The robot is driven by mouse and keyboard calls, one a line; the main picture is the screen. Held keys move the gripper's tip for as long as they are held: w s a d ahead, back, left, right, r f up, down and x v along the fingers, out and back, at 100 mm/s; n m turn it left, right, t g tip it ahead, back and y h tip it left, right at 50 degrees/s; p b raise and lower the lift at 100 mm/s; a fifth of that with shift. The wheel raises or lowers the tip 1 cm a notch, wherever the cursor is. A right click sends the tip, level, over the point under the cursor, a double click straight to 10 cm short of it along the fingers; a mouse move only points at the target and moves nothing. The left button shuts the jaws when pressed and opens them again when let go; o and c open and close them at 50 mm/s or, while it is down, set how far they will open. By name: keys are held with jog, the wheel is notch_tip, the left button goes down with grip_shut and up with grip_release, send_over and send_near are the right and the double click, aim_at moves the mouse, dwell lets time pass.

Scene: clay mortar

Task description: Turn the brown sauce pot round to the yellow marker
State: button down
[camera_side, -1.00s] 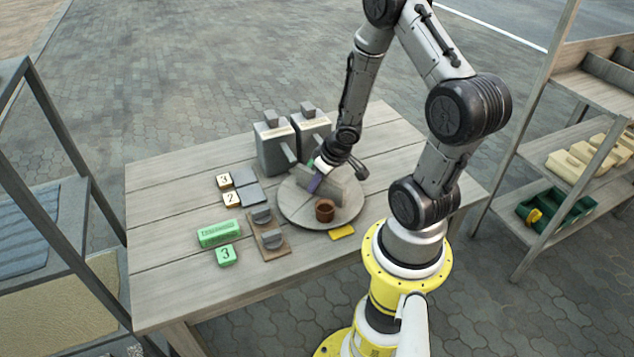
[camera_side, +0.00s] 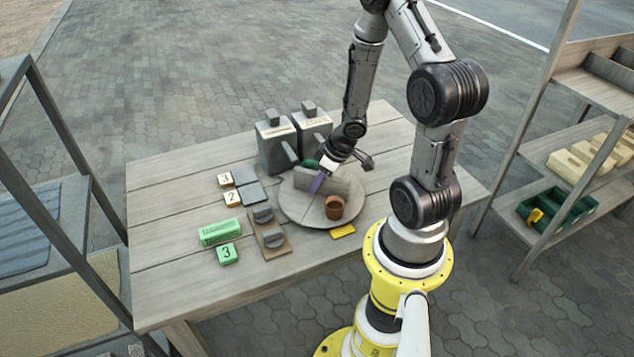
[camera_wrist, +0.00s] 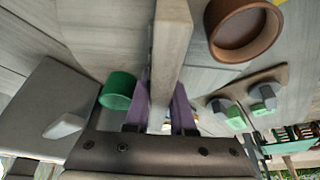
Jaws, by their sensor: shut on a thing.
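The brown sauce pot (camera_side: 334,208) stands upright on the front part of the round grey turntable (camera_side: 292,208). It also shows at the top of the wrist view (camera_wrist: 243,30). The yellow marker (camera_side: 342,231) lies on the table just outside the turntable's front edge, close to the pot and slightly right of it. A grey upright bar (camera_side: 342,186) crosses the turntable. My gripper (camera_side: 317,184), with purple fingers, is shut on this bar; the wrist view shows the bar (camera_wrist: 171,45) between the fingers. A green pot (camera_wrist: 118,90) stands beyond the bar, mostly hidden in the side view.
Two grey dispensers (camera_side: 276,146) with spouts stand behind the turntable. A board with dark grey knobs (camera_side: 268,232) lies left of it. Green blocks (camera_side: 221,232) and numbered tiles (camera_side: 232,198) lie farther left. The table's left front is clear.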

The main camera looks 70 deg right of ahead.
dwell(0.3)
jog(key=c, duration=0.8)
grip_release()
jog(key=shift+o, duration=0.2)
jog(key=shift+v, duration=6.95)
